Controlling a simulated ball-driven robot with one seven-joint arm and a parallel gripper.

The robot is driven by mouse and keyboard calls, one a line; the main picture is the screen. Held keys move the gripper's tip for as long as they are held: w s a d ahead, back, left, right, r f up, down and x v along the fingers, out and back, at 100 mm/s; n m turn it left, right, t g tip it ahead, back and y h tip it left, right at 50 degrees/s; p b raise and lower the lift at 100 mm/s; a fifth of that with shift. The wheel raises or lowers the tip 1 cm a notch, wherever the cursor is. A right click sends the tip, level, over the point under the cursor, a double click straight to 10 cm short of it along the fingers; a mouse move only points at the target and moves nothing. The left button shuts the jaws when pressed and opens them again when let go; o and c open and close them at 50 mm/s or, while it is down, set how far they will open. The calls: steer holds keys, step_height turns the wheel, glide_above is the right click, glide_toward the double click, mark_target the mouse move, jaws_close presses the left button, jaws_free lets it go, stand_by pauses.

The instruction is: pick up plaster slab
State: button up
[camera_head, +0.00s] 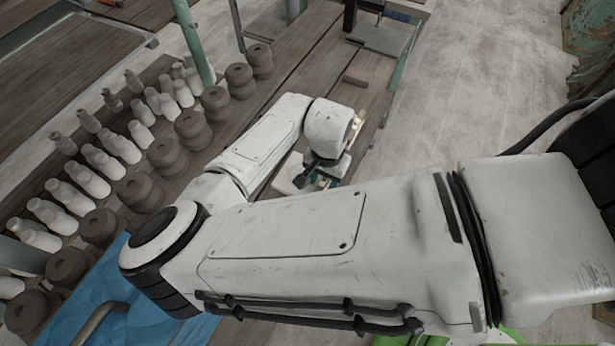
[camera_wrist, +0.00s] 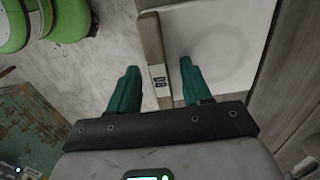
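The plaster slab (camera_wrist: 232,45) is a flat white plate with a faint ring mark, at upper right in the wrist view. In the head view only a pale part of it (camera_head: 287,182) shows beside my gripper; my arm hides the rest. My gripper (camera_wrist: 158,68) has two green fingers, apart and with no object clearly held between them. The right finger overlaps the slab's near left part in the picture. The left finger is over the floor side. A brown strip (camera_wrist: 152,45) with a small label runs along the slab's left edge, between the fingers. I cannot tell whether a finger touches anything.
Rows of pale bottles (camera_head: 103,162) and dark clay pots (camera_head: 168,154) stand on the wooden table to the left. A green post (camera_head: 193,40) rises behind. A small brown block (camera_head: 355,81) lies on the wood. Green round objects (camera_wrist: 68,18) stand on the floor.

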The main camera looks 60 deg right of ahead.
jaws_close()
steer(key=shift+r, duration=0.2)
stand_by(0.5)
